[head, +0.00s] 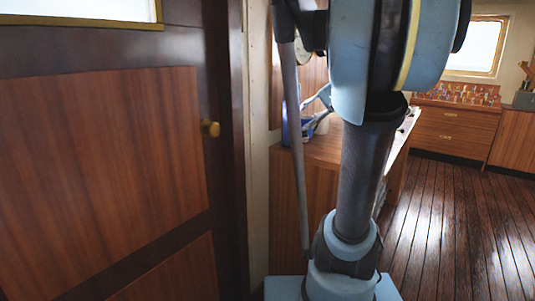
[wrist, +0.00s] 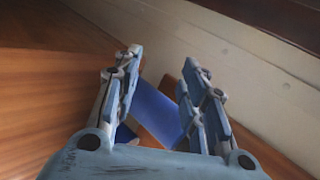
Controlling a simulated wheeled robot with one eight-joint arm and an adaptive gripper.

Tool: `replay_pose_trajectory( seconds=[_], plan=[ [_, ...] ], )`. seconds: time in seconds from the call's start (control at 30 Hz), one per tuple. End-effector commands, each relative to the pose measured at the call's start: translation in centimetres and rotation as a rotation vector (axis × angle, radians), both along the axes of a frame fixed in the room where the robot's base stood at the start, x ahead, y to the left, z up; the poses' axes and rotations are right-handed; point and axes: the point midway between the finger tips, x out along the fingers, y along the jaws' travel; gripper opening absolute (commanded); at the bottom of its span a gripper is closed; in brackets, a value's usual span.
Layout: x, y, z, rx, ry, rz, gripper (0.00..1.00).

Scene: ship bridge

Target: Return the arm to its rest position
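My arm (head: 365,180) fills the middle of the head view, folded over my base. My gripper (head: 318,108) shows small and partly hidden behind the arm, low over a wooden counter. In the wrist view my gripper (wrist: 162,62) has its two fingers spread apart. A blue object (wrist: 155,106) with a brown part beside it shows between and beyond the fingers. I cannot tell exactly what it is or whether a finger touches it. A bit of blue also shows by the gripper in the head view (head: 286,131).
A wooden door (head: 100,150) with a brass knob (head: 211,128) stands close on the left. The wooden counter (head: 300,180) is behind my arm. Drawers (head: 455,130) stand under a window at the back right. The plank floor (head: 450,220) on the right is clear.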

Motion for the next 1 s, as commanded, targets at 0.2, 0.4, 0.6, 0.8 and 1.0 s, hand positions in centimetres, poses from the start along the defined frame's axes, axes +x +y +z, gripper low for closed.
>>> replay_pose_trajectory(
  seconds=[0.2, 0.4, 0.6, 0.8, 1.0],
  plan=[
    [-7.6, 0.9, -9.5, -0.257, 0.048, 0.089, 0.39],
    [-13.7, -0.7, -17.5, -0.497, 0.066, 0.168, 0.39],
    [-18.3, -3.4, -24.1, -0.72, 0.06, 0.239, 0.39],
    [-20.5, -5.4, -27.4, -0.848, 0.049, 0.278, 0.39],
    [-20.8, -5.9, -28.0, -0.875, 0.047, 0.285, 0.39]
  ],
)
